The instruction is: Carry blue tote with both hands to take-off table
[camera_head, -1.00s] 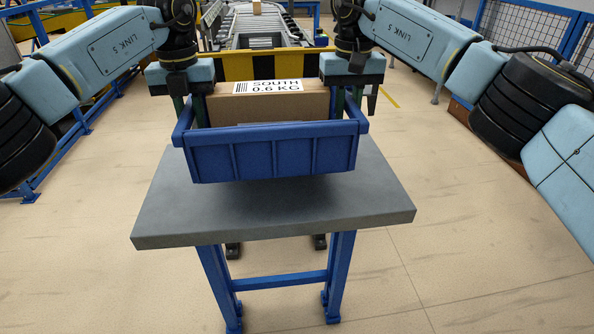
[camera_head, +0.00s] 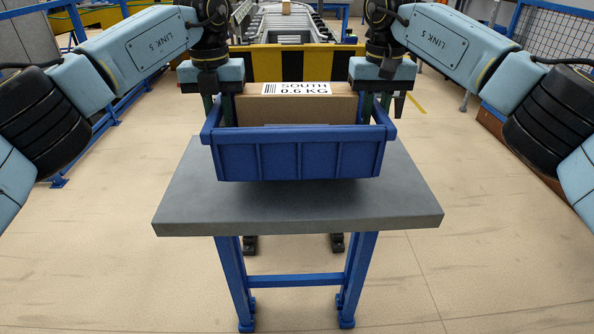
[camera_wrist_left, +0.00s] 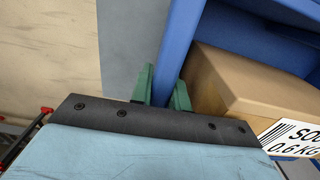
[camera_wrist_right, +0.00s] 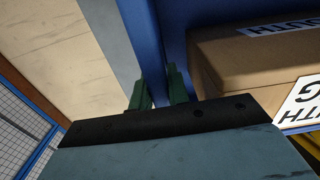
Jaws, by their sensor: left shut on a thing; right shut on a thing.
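The blue tote (camera_head: 298,160) is level in the head view, over the grey-topped take-off table (camera_head: 400,205). A dark shadow lies under it, and I cannot tell for sure whether it touches the top. A brown carton (camera_head: 297,107) with a white "SOUTH 0.6 KG" label is inside it. My left gripper (camera_head: 218,108) is shut on the tote's left wall; the left wrist view shows green fingers (camera_wrist_left: 162,90) on both sides of it. My right gripper (camera_head: 376,108) is shut on the right wall, with its fingers also in the right wrist view (camera_wrist_right: 158,90).
A black-and-yellow barrier (camera_head: 295,64) stands behind the table, with a roller conveyor (camera_head: 300,25) beyond it. Blue mesh fencing (camera_head: 560,45) is at the right. The floor around the table is clear. Bare tabletop shows around the tote.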

